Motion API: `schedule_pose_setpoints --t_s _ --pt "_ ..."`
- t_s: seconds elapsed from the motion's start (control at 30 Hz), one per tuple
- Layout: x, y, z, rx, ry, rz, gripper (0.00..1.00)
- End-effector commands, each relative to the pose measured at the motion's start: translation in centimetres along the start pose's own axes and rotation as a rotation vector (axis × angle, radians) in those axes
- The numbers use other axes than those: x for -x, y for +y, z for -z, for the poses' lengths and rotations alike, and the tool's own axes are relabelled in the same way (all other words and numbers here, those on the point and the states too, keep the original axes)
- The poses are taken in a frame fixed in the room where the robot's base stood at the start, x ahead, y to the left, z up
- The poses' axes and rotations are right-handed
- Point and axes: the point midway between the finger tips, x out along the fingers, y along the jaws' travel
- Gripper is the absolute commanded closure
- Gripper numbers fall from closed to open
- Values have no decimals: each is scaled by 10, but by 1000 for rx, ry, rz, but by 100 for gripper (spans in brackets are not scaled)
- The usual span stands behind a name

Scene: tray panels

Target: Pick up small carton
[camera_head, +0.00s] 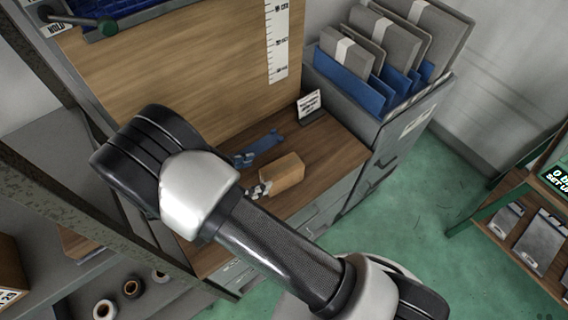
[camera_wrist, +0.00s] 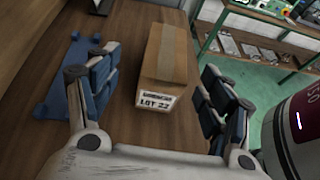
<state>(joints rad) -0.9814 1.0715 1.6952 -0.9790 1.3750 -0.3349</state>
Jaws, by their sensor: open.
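The small carton (camera_wrist: 166,58) is a brown box with a tape strip and a white label reading "LOT 22" on its near end. It lies on the wooden worktop, and it also shows in the head view (camera_head: 283,173). My gripper (camera_wrist: 158,92) is open, with blue-padded fingers to the left and right of the carton. The label end of the carton is between the fingers, with a gap on each side. In the head view my arm hides most of the gripper.
A flat blue piece (camera_wrist: 66,85) lies on the worktop (camera_head: 335,150) left of the carton. A small sign (camera_head: 309,104) stands behind. A grey cabinet with blue holders (camera_head: 350,84) and grey packs is at the right. A shelf with grey items (camera_head: 541,243) stands farther right.

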Motion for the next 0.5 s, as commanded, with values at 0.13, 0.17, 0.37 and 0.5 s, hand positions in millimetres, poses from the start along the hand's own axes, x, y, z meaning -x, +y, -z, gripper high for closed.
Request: schedule_pose_setpoints --t_s 0.13,0.17,0.37,0.5 --pt "-17 -1 -1 2 -2 4 27" --pt "-20 -2 -1 1 -1 4 27" --pt "-47 -7 -8 0 0 7 27" --pt "-66 -7 -8 0 0 6 27"
